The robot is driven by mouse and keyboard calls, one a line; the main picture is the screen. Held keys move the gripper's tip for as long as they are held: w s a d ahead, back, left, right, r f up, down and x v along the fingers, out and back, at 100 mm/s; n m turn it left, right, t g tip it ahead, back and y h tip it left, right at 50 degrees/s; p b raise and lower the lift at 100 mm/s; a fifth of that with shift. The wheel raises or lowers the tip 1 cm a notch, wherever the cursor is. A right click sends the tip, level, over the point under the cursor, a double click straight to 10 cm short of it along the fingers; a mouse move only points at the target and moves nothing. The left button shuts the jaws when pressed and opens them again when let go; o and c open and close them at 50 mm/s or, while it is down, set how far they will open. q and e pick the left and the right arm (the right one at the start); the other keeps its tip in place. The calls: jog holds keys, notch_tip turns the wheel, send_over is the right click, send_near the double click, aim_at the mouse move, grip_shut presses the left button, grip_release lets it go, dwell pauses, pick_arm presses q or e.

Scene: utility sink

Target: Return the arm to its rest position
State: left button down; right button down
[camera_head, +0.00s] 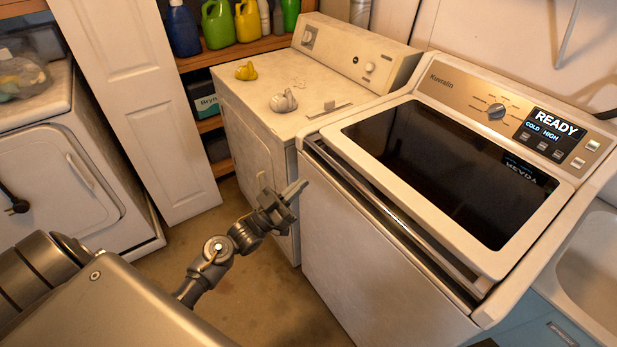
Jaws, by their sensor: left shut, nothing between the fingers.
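My left gripper (292,192) is shut and empty. It hangs in the air in front of the gap between the older white machine and the Kuvralin washer, with its fingers pointing up and right. My left arm (217,250) comes in from the lower left and is bent at the elbow. My right gripper is not in view. The Kuvralin washer (340,260) stands on the right with its dark glass lid (450,165) down. Its display (551,130) reads READY, COLD and HIGH.
The older white machine (255,160) has a yellow object (246,71) and a pale knob-like object (284,102) on top. Shelves (235,52) with several bottles stand behind. A white panel door (135,100) and another machine (60,190) are at left. A sink (592,265) is at right. Floor (265,290) shows below my arm.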

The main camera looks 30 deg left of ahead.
pick_arm(q)
jog(key=w+a+f+n+g+y, duration=0.1)
jog(key=a+f+g+y, duration=0.15)
jog(key=f, duration=0.65)
jog(key=w+a+f+n+g+y, duration=0.15)
jog(key=f+y, duration=0.25)
jog(key=f, duration=0.5)
jog(key=s+f+g+y, duration=0.25)
jog(key=s+f, duration=0.25)
jog(key=f, duration=0.4)
jog(key=s+f+g+y, duration=0.1)
jog(key=s+f+g, duration=0.3)
jog(key=f, duration=0.6)
jog(key=s+d+f+g, duration=0.1)
jog(key=s+f+g, duration=0.4)
jog(key=s+f, duration=1)
jog(key=s+d+f+g, duration=0.2)
jog(key=s, duration=1)
jog(key=s+d+f+g, duration=0.2)
jog(key=s+d, duration=0.1)
jog(key=s, duration=0.9)
jog(key=shift+s+g+y, duration=0.15)
jog(key=shift+g+y, duration=0.2)
jog(key=shift+y, duration=0.05)
jog(key=shift+f+n, duration=0.1)
jog(key=shift+n, duration=0.15)
